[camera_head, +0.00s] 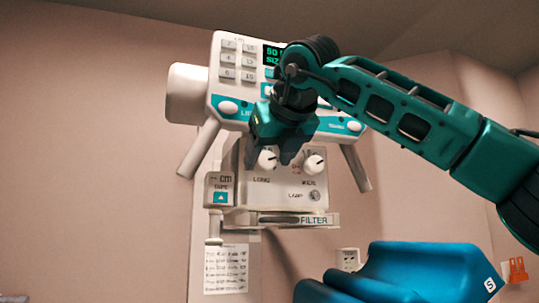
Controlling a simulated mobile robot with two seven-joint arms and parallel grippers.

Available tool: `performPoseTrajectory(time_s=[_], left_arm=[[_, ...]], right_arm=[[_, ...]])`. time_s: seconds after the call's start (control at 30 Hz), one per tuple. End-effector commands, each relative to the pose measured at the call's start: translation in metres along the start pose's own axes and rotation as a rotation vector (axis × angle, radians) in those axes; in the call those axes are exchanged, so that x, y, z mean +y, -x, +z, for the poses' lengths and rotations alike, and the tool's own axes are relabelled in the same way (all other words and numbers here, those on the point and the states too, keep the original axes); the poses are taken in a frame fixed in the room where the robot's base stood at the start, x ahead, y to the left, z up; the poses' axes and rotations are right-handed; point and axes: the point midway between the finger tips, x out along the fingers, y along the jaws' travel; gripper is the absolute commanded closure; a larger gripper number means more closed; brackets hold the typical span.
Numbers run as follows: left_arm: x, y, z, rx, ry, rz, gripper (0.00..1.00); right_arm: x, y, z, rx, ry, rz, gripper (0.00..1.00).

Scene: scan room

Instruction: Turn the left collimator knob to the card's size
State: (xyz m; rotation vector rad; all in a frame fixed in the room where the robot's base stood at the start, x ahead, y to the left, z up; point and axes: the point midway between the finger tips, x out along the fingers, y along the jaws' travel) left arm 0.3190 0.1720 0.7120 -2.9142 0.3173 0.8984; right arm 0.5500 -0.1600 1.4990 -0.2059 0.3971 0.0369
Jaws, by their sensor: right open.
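The left knob (267,160) is white with a dark pointer line and sits above the word LONG on the collimator's front panel (262,195). A second white knob (314,164) is to its right. My right gripper (274,155) reaches down in front of the panel. Its open jaws are at the left knob and partly cover it and its scale. I cannot tell whether the fingers touch the knob. No size card is clearly readable; a white printed sheet (226,268) hangs below, its text too small to read. My left gripper is out of view.
The tube head's control panel (228,75), with buttons and a partly covered green display (270,56), is above the knobs. Handles (198,150) slant down on both sides. A tape unit (219,190) and FILTER slot (290,219) are close. Blue padded furniture (400,270) stands lower right.

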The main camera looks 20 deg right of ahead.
Motion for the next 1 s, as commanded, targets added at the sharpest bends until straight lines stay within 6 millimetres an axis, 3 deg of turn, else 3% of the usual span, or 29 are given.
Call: performPoseTrajectory(time_s=[0.17,0.4,0.6,0.8,1.0], left_arm=[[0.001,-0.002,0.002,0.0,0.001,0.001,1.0],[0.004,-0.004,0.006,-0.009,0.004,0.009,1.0],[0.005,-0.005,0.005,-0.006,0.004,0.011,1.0],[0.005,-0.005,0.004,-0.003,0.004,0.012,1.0],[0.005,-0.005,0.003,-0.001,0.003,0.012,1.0]], right_arm=[[0.0,0.023,0.0,-0.004,0.0,0.001,0.36],[0.0,0.077,0.0,-0.005,0.001,0.001,0.36],[0.0,0.112,0.0,-0.003,0.0,0.0,0.36],[0.0,0.127,0.0,-0.001,0.001,0.001,0.36],[0.0,0.128,0.0,0.0,0.001,0.001,0.36]])
